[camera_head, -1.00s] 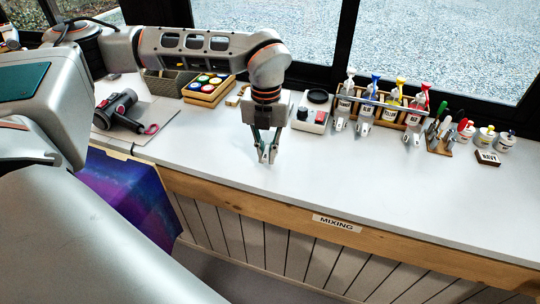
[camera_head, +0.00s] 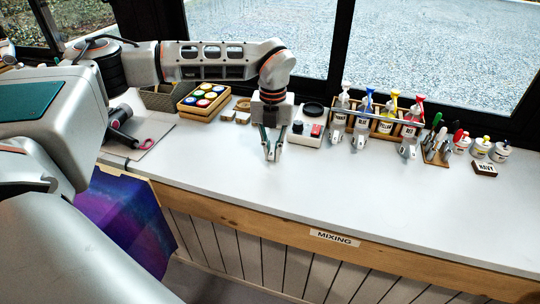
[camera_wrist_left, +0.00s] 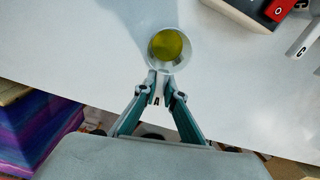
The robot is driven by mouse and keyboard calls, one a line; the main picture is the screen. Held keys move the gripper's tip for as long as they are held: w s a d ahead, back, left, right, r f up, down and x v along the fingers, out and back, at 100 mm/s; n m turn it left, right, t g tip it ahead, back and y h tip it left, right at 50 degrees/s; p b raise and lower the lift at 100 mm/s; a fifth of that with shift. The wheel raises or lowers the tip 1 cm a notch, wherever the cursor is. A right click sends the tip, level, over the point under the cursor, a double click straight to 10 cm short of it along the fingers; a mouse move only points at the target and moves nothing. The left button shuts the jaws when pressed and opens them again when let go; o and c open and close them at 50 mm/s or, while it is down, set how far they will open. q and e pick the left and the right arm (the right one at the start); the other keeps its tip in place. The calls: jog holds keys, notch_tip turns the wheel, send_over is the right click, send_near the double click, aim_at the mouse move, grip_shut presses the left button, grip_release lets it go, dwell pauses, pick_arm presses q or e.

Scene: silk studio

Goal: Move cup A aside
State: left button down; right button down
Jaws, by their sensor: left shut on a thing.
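Cup A (camera_wrist_left: 166,50) is a small pale cup with yellow-green liquid in it, in the left wrist view. A letter A shows between the jaws, at the cup's near side. My left gripper (camera_wrist_left: 164,84) is shut on the cup's near wall. In the head view my left gripper (camera_head: 271,150) points down over the counter, its fingertips low above the white top. The cup is hard to make out there. My right gripper is out of view.
The white counter (camera_head: 350,195) is clear in front and to the right. Behind stand a white device (camera_head: 306,132), a rack of pump bottles (camera_head: 378,122), a pen holder (camera_head: 436,150) and small jars (camera_head: 480,147). A paint-pot tray (camera_head: 204,101) is at left.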

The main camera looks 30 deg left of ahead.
pick_arm(q)
jog(key=shift+w, duration=0.2)
jog(key=shift+f, duration=0.55)
dwell(0.4)
jog(key=c, duration=2)
grip_release()
jog(key=shift+c, duration=0.2)
notch_tip(320, 180, up, 12)
